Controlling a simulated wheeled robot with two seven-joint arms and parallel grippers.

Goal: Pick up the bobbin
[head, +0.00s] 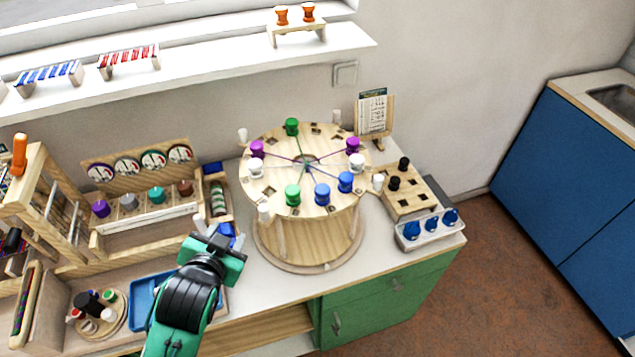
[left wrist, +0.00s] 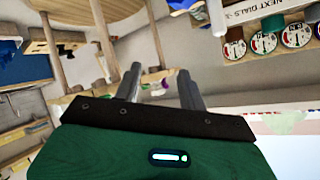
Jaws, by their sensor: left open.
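Several bobbins stand around the rim of a round wooden braiding stand (head: 305,175): a near green one (head: 292,195), two blue ones (head: 322,194), a white one (head: 357,162), purple ones (head: 257,148) and a far green one (head: 291,127). I cannot tell which one the task means. My left gripper (head: 212,238) is left of and in front of the stand, apart from these bobbins. In the left wrist view its fingers (left wrist: 160,88) are spread, with nothing seen between them. My right gripper is not in view.
A wooden rack with a dial board (head: 138,165) and coloured cones stands behind left. A blue tray (head: 146,297) lies near my left arm. A block with black pegs (head: 412,201) and a white tray of blue pieces (head: 427,229) stand at right.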

